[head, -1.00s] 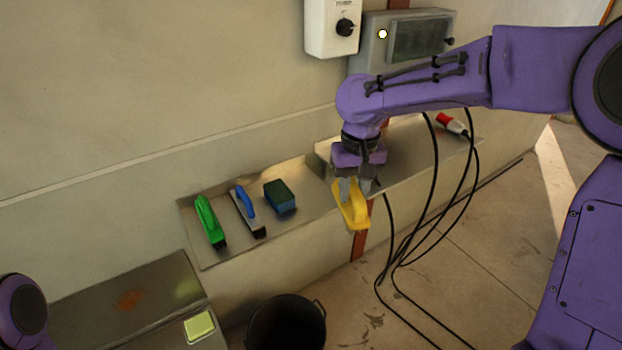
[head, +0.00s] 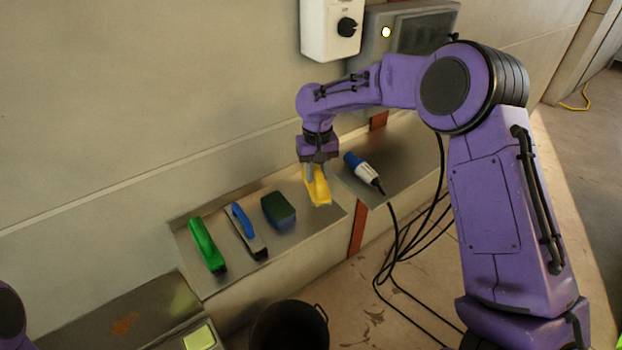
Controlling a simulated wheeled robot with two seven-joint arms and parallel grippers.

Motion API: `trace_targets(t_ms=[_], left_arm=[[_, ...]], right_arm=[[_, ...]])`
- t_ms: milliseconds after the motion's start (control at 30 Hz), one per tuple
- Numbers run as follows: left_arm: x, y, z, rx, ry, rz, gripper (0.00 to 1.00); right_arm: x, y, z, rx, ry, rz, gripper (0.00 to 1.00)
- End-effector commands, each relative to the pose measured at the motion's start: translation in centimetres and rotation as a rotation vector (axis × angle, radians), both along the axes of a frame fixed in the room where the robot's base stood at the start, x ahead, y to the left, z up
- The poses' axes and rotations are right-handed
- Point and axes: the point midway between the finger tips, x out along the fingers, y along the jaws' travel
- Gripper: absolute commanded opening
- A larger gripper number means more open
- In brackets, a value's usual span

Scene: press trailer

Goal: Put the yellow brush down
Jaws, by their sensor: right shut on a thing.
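The yellow brush (head: 318,188) is in my right gripper (head: 318,172), which points down with its fingers shut on it. The brush is over the right end of the metal shelf (head: 290,238). I cannot tell whether it touches the shelf surface. A green brush (head: 207,246), a blue-handled brush (head: 246,230) and a dark green and blue sponge-like block (head: 279,211) lie in a row to its left on the shelf. My left gripper is not in view; only a bit of my left arm shows at the lower left edge.
A blue and white plug (head: 364,172) lies on the neighbouring shelf to the right, with black cables hanging below. A black bucket (head: 290,326) stands on the floor below. A grey bench with a yellow-green pad (head: 199,337) is at the lower left. Boxes hang on the wall above.

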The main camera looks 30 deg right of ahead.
Motion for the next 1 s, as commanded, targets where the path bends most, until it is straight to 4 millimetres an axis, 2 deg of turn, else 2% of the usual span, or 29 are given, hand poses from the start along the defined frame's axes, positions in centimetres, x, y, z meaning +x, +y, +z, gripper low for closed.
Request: trace_targets(t_ms=[100, 200, 300, 400, 500, 833, 867, 900, 933, 1000], left_arm=[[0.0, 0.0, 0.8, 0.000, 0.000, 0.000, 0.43], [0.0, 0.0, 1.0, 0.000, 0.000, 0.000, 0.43], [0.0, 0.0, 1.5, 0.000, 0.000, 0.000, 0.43], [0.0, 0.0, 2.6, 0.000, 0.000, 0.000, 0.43], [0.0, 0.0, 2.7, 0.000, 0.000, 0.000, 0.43], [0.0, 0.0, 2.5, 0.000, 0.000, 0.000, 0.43], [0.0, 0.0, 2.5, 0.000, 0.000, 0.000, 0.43], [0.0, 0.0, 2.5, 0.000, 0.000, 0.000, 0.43], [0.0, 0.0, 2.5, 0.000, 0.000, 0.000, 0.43], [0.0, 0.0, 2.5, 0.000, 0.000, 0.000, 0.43]], right_arm=[[1.7, -0.1, -1.9, 0.000, 0.000, 0.000, 0.08], [2.6, -0.1, -2.8, 0.000, -0.002, 0.002, 0.08], [3.2, -0.1, -3.9, 0.000, 0.001, 0.002, 0.08], [3.1, -0.1, -5.5, -0.001, 0.001, 0.004, 0.08], [3.2, -0.1, -6.5, -0.001, -0.002, 0.004, 0.08], [3.2, 0.0, -7.1, -0.001, -0.002, 0.005, 0.08], [3.2, 0.0, -7.1, -0.001, -0.002, 0.005, 0.39], [3.2, 0.0, -7.0, -0.001, -0.003, 0.005, 0.52], [3.2, 0.0, -7.0, -0.001, -0.002, 0.005, 0.58], [3.2, 0.0, -7.0, -0.001, -0.002, 0.005, 0.58]])
